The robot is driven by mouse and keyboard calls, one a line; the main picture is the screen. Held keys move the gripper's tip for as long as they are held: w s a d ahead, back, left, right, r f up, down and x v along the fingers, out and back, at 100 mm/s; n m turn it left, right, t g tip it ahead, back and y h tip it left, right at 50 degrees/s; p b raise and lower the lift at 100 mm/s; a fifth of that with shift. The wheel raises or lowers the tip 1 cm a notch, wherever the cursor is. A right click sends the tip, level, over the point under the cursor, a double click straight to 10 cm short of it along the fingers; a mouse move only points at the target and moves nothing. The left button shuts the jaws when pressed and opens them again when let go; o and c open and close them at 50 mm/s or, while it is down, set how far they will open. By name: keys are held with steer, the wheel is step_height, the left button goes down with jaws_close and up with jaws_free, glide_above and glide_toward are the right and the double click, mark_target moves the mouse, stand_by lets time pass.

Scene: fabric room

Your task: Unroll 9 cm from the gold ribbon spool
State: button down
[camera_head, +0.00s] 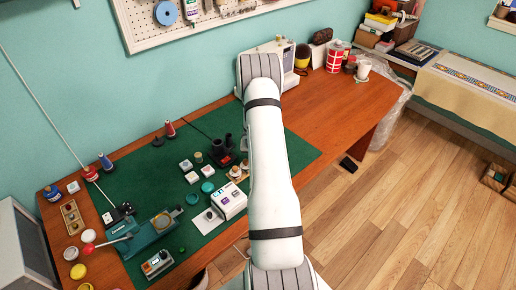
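I cannot pick out a gold ribbon spool with certainty in the head view. Small thread spools stand at the left and back edges of the green mat (150,190): a blue one (105,162), a red one (170,129) and others. Small yellow round pieces (78,271) lie at the table's front left, too small to identify. My white arm rises through the middle of the view and bends at the top. My gripper is not visible, so what it holds is hidden.
The wooden table (340,108) is mostly bare right of my arm. A teal device (152,238) and a white box (228,200) stand on the mat. A white sewing machine (285,58), a red-and-white tin (334,57) and a white mug (363,69) stand at the back.

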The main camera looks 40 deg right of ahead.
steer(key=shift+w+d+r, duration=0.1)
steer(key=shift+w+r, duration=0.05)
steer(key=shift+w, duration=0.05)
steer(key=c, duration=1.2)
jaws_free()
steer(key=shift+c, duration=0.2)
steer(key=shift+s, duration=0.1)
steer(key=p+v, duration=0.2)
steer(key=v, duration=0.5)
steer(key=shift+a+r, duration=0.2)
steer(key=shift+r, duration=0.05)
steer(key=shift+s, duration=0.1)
